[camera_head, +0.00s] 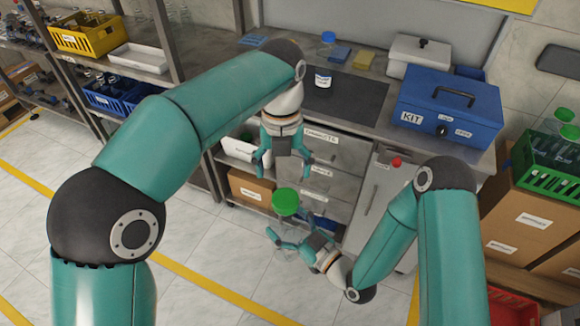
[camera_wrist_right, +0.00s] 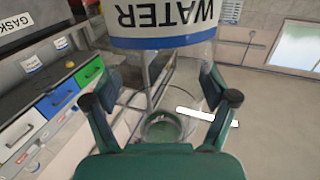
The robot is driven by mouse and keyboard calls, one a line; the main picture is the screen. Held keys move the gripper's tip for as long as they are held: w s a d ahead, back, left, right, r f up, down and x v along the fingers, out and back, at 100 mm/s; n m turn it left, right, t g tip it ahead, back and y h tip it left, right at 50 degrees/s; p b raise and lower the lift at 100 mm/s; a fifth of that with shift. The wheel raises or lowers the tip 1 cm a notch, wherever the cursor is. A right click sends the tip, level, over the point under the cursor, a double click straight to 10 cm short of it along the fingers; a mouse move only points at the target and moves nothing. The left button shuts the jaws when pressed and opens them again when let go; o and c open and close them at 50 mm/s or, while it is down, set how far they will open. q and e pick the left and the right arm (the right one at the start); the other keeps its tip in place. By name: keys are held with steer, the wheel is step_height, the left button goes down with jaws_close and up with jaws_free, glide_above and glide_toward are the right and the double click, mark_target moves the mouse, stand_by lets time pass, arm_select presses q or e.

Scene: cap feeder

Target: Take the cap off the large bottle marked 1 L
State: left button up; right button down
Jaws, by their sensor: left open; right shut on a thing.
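A clear bottle with a green cap (camera_head: 285,201) is held in my right gripper (camera_head: 283,244), whose fingers are shut around its clear body. In the right wrist view, clear glass lies between my right gripper's fingers (camera_wrist_right: 160,100). A white and blue WATER label (camera_wrist_right: 163,22) shows upside down above them. My left gripper (camera_head: 285,167) is open and empty, pointing down just above the green cap, apart from it. No 1 L mark is legible. The bottle's lower body is partly hidden by the right fingers.
A blue-capped bottle (camera_head: 323,75) stands on the workbench's dark mat (camera_head: 356,96). A blue KIT box (camera_head: 450,100) is to its right. A green crate (camera_head: 535,170) with green-capped bottles sits on cartons at right. Drawers (camera_head: 342,153) stand close behind my grippers.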

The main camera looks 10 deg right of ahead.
mark_target(290, 195)
arm_select(q)
steer(key=shift+s+d+r, duration=0.15)
steer(key=shift+s+d, duration=0.15)
steer(key=shift+d, duration=0.2)
steer(key=shift+s+d, duration=0.1)
steer(key=shift+d, duration=0.05)
steer(key=shift+f, duration=3.95)
